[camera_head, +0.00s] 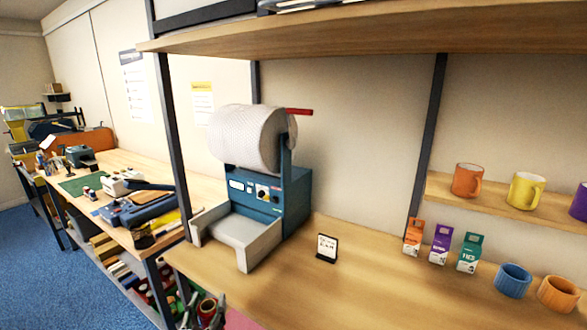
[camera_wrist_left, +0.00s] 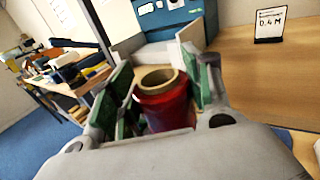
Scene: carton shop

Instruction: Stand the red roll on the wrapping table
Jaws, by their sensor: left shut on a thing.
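The red roll (camera_wrist_left: 166,110) stands roughly upright between the fingers of my left gripper (camera_wrist_left: 160,88). Its tan hollow core faces up in the left wrist view. In the head view, my left gripper (camera_head: 205,306) is at the bottom edge, shut on the roll (camera_head: 208,309), in front of the near edge of the wooden table (camera_head: 375,285). The lower part of the roll is hidden by the gripper. My right gripper is not in view.
A blue dispenser (camera_head: 262,190) with a large white roll (camera_head: 250,138) and grey tray (camera_head: 238,240) stands on the table. A small sign (camera_head: 327,247) is beside it. Small cartons (camera_head: 440,244) and cups (camera_head: 513,280) stand right. Bare wood lies in front of the sign.

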